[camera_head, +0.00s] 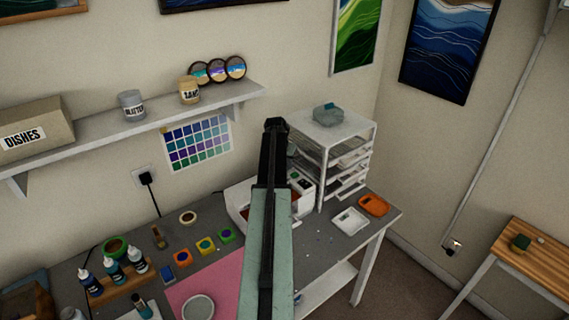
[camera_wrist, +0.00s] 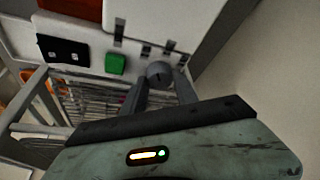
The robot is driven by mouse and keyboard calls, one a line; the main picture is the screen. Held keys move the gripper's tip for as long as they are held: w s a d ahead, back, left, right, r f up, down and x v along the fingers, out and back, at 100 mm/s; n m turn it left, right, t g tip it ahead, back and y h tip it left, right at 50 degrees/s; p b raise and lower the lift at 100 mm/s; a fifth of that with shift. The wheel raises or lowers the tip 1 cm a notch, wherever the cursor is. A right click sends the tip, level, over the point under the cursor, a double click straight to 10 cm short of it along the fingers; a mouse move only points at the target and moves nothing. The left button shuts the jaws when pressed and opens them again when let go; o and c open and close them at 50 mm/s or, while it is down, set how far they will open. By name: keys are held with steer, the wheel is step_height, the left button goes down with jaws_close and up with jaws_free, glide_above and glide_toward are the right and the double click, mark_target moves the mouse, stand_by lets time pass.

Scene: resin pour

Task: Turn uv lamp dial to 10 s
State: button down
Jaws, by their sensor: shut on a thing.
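The white UV lamp (camera_head: 238,205) stands on the workbench, partly hidden behind my arm in the head view. In the wrist view its white front panel (camera_wrist: 92,22) fills the top, with a green button (camera_wrist: 115,64), a black display panel (camera_wrist: 62,50) and a round grey dial (camera_wrist: 159,71). Several small dark marks sit around the dial; their labels and the dial's setting are too small to read. My gripper (camera_wrist: 161,80) is shut on the dial, one finger on each side. In the head view the fingers are hidden behind my arm.
A white drawer rack (camera_head: 348,133) stands right of the lamp. A white tray (camera_head: 350,221) and an orange tray (camera_head: 373,205) lie on the bench (camera_head: 325,240). Paint pots, a pink mat (camera_head: 183,291) and a bottle rack (camera_head: 118,288) lie to the left.

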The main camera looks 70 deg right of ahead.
steer(key=shift+s+n+t, duration=0.1)
steer(key=shift+n+t, duration=0.4)
steer(key=shift+n, duration=0.9)
steer(key=c, duration=1)
jaws_free()
steer(key=shift+o, duration=0.2)
steer(key=p+v, duration=0.7)
steer(key=shift+r, duration=0.4)
steer(key=shift+a, duration=0.15)
